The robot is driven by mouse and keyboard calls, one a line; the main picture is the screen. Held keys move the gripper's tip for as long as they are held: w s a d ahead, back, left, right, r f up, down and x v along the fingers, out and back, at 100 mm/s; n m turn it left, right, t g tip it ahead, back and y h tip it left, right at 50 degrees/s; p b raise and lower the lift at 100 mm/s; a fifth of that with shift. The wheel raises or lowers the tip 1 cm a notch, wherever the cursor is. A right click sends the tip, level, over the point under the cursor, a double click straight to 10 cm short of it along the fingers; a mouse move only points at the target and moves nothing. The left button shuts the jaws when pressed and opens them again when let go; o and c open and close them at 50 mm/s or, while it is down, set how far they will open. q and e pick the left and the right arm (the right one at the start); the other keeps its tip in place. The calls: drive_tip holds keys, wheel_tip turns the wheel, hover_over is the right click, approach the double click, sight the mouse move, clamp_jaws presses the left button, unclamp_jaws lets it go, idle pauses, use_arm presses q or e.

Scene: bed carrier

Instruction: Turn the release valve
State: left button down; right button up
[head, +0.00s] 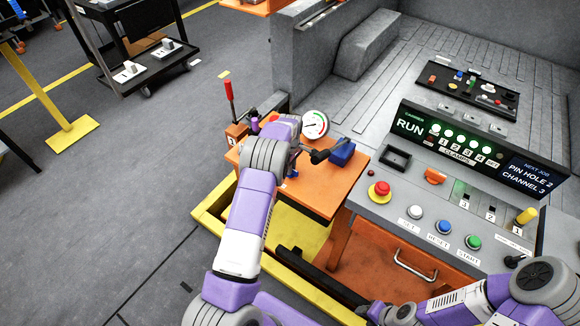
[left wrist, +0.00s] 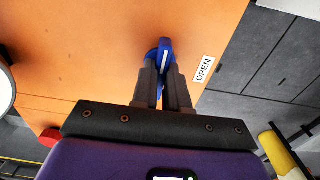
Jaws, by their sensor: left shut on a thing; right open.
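The release valve's blue handle (left wrist: 165,50) stands on an orange panel (left wrist: 100,40), beside a white "OPEN" label (left wrist: 203,69). In the left wrist view my left gripper (left wrist: 163,85) has its two dark fingers closed around the handle, which carries a white line. In the head view my left gripper (head: 292,163) is over the orange bench top (head: 325,190), and my own wrist hides most of the valve. A bit of blue (head: 293,173) shows below it. My right gripper (head: 376,311) is low at the bottom edge, away from the valve and partly cut off.
A round gauge (head: 314,125) and a blue block (head: 342,152) stand close to my left gripper. A red-handled lever (head: 230,98) is behind left. The control console (head: 400,205) with several buttons and a "RUN" display (head: 410,126) is at right. Open floor lies left.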

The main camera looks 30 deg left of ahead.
use_arm(q)
drive_tip(key=c, duration=1.1)
unclamp_jaws()
drive_tip(key=shift+c, duration=0.2)
wheel_tip(320, 180, up, 8)
drive_tip(key=shift+f+p, duration=0.2)
drive_tip(key=shift+p, duration=0.65)
